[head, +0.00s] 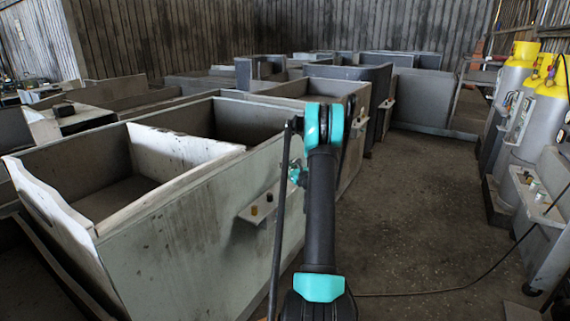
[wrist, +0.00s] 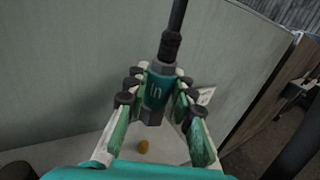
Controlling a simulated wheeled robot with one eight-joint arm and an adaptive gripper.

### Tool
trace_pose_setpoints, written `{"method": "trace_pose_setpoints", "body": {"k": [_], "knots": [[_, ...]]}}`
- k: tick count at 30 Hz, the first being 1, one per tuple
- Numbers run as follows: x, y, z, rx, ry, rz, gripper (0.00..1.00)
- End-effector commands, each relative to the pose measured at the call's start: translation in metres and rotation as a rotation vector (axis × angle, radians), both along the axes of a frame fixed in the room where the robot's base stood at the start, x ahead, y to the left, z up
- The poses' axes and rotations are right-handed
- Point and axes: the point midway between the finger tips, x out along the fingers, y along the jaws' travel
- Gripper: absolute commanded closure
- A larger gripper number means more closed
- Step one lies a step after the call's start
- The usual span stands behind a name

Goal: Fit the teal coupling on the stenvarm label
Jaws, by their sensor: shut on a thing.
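The teal coupling (wrist: 156,91) has a dark marking on its side and a black hose running up from its top. My gripper (wrist: 155,80) is shut on it in the wrist view, with fingers at its left and right. In the head view my arm hides most of the gripper, and I cannot make out the coupling clearly.
A small shelf (head: 250,214) with two small knobs sticks out from the grey bin (head: 190,245). Yellow-topped cylinders (head: 515,80) stand at the right. The floor (head: 420,220) between is clear except for a thin cable (head: 440,290).

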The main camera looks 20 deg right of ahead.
Motion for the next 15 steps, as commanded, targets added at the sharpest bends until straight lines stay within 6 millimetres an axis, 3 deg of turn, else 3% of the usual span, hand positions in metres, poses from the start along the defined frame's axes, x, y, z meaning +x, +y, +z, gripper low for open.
{"method": "trace_pose_setpoints", "body": {"k": [13, 15], "knots": [[0.0, 0.0, -0.039, 0.0, 0.0, 0.0, 1.0], [0.0, 0.0, -0.038, 0.0, 0.0, 0.0, 1.0]]}}
